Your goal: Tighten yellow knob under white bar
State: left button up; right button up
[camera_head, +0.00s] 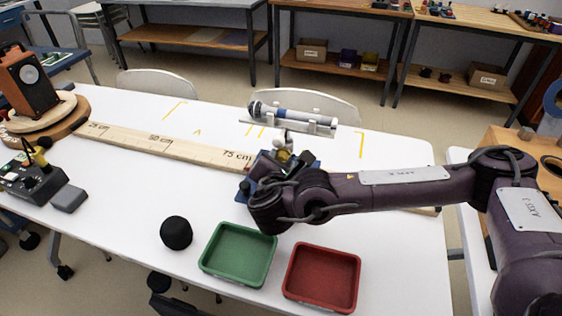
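A white bar (300,126) carries a grey and blue microphone (290,114) near the middle of the table. A small yellow knob (283,155) shows just under the bar, on the stand's metal fitting. My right gripper (277,163) is at the knob, with its dark blue and purple parts around and below it. The wrist hides most of the gripper and the stand's lower part. I cannot tell whether the fingers touch the knob or are shut on it. My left gripper is not in view.
A wooden ruler board (165,144) runs behind my gripper. A green tray (239,284), a red tray (320,304) and a black foam ball (176,233) lie in front. A speaker (28,82) and a control box (30,181) stand at left.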

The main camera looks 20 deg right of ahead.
jog(key=shift+o, duration=1)
jog(key=v, duration=0.7)
jog(key=shift+s+a+r, duration=0.15)
jog(key=shift+s+r, duration=0.05)
jog(key=shift+s, duration=0.2)
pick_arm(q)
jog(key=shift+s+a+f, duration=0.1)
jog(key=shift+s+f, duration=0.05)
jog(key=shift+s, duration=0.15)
